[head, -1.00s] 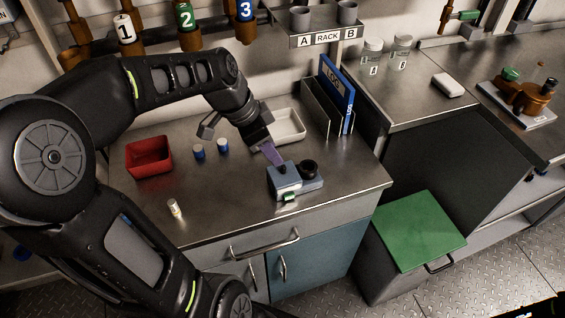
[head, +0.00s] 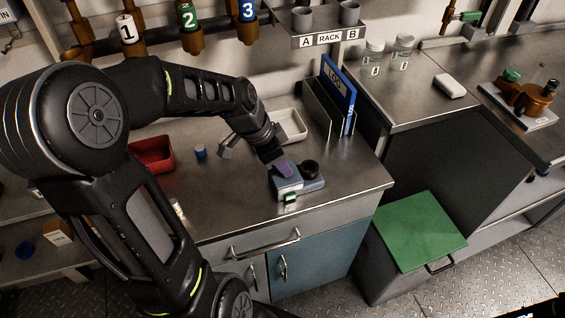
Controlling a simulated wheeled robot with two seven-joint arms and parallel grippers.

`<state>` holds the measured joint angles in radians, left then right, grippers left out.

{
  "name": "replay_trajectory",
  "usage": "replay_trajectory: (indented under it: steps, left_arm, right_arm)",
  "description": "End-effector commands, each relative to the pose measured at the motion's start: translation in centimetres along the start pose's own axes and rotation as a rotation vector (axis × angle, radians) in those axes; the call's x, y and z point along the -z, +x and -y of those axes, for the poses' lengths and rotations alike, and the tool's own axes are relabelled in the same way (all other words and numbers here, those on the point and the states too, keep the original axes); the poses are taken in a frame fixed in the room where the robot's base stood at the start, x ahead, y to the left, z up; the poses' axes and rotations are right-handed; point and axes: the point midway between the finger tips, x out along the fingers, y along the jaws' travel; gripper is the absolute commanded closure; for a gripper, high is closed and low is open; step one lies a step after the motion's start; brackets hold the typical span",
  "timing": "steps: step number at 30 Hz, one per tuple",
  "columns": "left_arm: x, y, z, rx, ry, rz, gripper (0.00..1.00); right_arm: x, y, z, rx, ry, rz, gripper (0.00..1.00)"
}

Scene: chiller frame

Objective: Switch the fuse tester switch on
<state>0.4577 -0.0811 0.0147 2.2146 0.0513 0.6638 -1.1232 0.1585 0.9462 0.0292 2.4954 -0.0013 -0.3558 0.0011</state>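The fuse tester (head: 286,184) is a small blue-grey box on the steel worktop near its front edge. It has a black round part (head: 310,168) on its right and a small green part (head: 290,197) on its front; I cannot tell the switch's position. My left gripper (head: 256,159) is open and empty. Its right finger, with a purple-grey tip, is right over the tester's box and hides some of its top; I cannot tell whether it touches. The other finger is apart to the left, above the worktop.
A red bin (head: 152,153), a blue-capped bottle (head: 200,151) and a white tray (head: 292,124) are on the worktop. A file holder (head: 325,108) with a blue LOG binder (head: 340,82) stands behind the tester. The worktop right of the tester is clear.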

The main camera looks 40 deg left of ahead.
Motion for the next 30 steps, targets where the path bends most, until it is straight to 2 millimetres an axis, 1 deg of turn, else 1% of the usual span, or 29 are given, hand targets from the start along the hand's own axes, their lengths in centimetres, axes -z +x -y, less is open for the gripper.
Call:
replay_trajectory:
  steps: [1, 6, 19, 23, 27, 30]
  left_arm:
    - [0.0, 0.0, 0.0, 0.000, 0.000, 0.000, 0.86]
    - [0.0, 0.0, 0.0, 0.000, 0.000, 0.000, 1.00]
    - [0.1, -0.1, 0.0, 0.000, 0.000, 0.002, 1.00]
    - [0.3, -0.3, -0.1, -0.005, 0.004, 0.038, 1.00]
    - [0.8, -0.4, -0.2, -0.010, 0.006, 0.126, 1.00]
    - [1.0, -0.1, -0.2, -0.010, 0.008, 0.209, 1.00]
  right_arm:
    - [0.0, 0.0, 0.0, 0.000, 0.000, 0.000, 0.64]
    - [0.0, 0.0, 0.0, 0.000, 0.000, 0.000, 0.64]
    - [0.0, -0.1, 0.0, 0.000, 0.000, 0.000, 0.64]
    - [0.0, -1.2, 0.5, 0.000, 0.000, 0.001, 0.64]
    - [0.0, -3.1, 1.2, 0.000, 0.000, 0.002, 0.64]
    - [-0.1, -3.8, 1.4, -0.002, 0.001, 0.004, 0.64]
